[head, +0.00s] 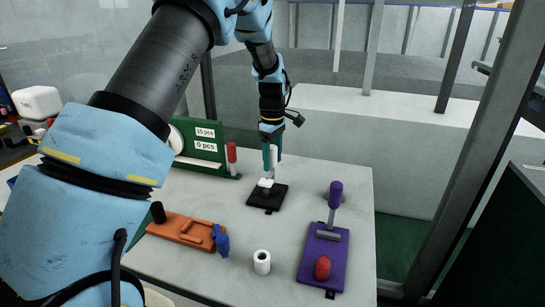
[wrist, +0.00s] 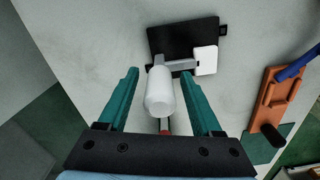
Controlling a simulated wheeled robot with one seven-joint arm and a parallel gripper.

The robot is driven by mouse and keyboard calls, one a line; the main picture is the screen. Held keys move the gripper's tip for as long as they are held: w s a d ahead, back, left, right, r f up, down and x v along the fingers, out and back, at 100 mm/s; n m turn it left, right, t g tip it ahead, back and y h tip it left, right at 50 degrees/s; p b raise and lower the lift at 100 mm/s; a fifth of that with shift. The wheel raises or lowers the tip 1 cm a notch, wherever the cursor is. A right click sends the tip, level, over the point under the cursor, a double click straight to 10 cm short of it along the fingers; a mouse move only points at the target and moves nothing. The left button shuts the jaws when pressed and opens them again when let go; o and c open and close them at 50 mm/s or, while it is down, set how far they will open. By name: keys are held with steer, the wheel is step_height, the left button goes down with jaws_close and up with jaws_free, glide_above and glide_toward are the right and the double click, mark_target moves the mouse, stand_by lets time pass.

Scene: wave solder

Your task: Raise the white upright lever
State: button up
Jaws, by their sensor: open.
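The white lever (head: 273,157) stands upright on its black base plate (head: 272,207) on the table. In the wrist view the white handle (wrist: 160,92) points toward the camera, with a grey bracket and a white block on the black plate (wrist: 170,37) behind it. My gripper (head: 272,150) is above the plate, around the handle. In the wrist view my gripper (wrist: 160,73) is open, one teal finger on each side of the handle, with gaps on both sides. In the head view the fingers partly hide the handle.
An orange plate (head: 175,228) with a blue handle lies left of the black plate. A purple plate (head: 316,259) with a purple lever and red knob is to the right. A white cylinder (head: 262,262) stands in front. A green counter board (head: 200,142) stands behind.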

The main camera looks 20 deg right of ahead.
jaws_close()
stand_by(0.5)
stand_by(0.9)
